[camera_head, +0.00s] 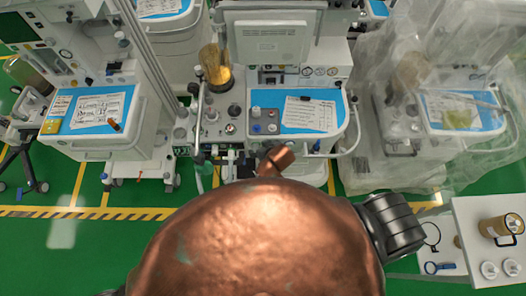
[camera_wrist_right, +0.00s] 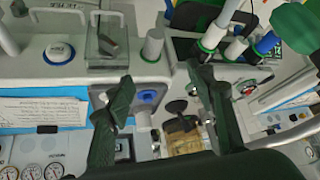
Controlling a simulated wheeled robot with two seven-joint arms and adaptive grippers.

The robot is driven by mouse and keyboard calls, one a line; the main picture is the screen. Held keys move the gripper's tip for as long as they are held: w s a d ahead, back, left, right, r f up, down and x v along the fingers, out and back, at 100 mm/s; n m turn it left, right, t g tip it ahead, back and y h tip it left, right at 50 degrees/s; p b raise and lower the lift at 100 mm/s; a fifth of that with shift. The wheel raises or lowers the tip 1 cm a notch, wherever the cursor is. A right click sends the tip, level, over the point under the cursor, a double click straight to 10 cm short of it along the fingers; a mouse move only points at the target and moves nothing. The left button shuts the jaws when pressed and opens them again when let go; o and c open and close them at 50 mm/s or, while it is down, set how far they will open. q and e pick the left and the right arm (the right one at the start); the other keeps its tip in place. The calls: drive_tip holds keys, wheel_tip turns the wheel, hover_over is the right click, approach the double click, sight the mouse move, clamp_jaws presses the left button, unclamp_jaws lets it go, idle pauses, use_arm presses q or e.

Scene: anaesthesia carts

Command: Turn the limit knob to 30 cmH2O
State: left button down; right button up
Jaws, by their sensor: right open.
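The anaesthesia cart's control panel (camera_head: 210,128) stands in the middle of the head view. A dark knob (camera_head: 234,109), which looks like the limit knob, rises from it in front of an amber canister. It also seems to show in the right wrist view (camera_wrist_right: 180,123), beyond and between my fingers. Its scale is too small to read. My right gripper (camera_wrist_right: 166,86) is open and empty, its dark green fingers apart over the panel. In the head view my right gripper (camera_head: 232,160) is small and dark at the panel's near edge, partly hidden by my copper-coloured arm. My left gripper is not in view.
The amber canister (camera_head: 216,72) stands behind the knob. A tray with papers (camera_head: 308,113) is to its right. Other carts stand left and right, the right one under clear plastic (camera_head: 405,75). A white table (camera_head: 462,215) with a brass cylinder (camera_head: 501,229) is at the lower right.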

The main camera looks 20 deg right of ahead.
sight(213, 114)
drive_tip(key=shift+s+d, duration=0.4)
